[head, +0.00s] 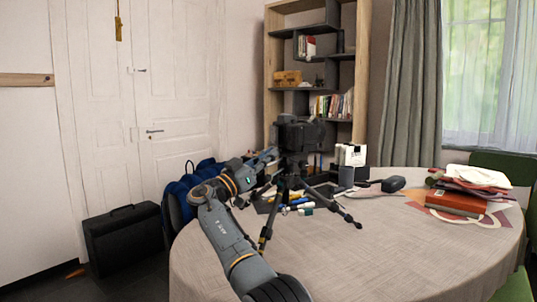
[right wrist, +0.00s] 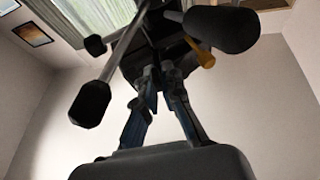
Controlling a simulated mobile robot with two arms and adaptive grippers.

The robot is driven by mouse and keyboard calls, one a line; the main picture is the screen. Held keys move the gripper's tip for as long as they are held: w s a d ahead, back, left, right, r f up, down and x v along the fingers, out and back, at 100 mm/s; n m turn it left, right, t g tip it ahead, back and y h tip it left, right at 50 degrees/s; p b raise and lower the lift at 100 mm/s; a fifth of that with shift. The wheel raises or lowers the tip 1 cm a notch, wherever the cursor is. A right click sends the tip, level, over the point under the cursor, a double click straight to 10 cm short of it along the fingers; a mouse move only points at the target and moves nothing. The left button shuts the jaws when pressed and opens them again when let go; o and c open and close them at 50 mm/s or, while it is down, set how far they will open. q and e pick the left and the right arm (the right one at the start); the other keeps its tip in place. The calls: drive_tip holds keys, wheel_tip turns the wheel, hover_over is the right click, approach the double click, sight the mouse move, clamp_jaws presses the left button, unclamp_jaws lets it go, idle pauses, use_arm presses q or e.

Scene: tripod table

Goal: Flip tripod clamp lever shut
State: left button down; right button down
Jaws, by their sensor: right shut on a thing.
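The black tripod (head: 292,178) stands on the round table with its legs spread and a black camera (head: 300,133) on top. My right gripper (head: 270,156) reaches its head from the left. In the right wrist view the tripod head is seen from below, with dark knobbed handles (right wrist: 222,29) around it and a small orange lever (right wrist: 202,56). The fingers of my right gripper (right wrist: 161,74) are close together under the head, left of the orange lever, shut on a dark part of the head. Which part is hidden between the fingertips. My left gripper is not in view.
The round table (head: 330,265) has free room at the front. Folded cloths and a red book (head: 456,203) lie at its right. A white box (head: 352,156) and a dark object (head: 393,184) sit behind the tripod. Small coloured items lie by its legs.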

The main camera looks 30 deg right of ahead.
idle(0.3)
drive_tip(key=c, duration=1.8)
unclamp_jaws()
drive_tip(key=shift+o, duration=0.2)
drive_tip(key=v, duration=1.2)
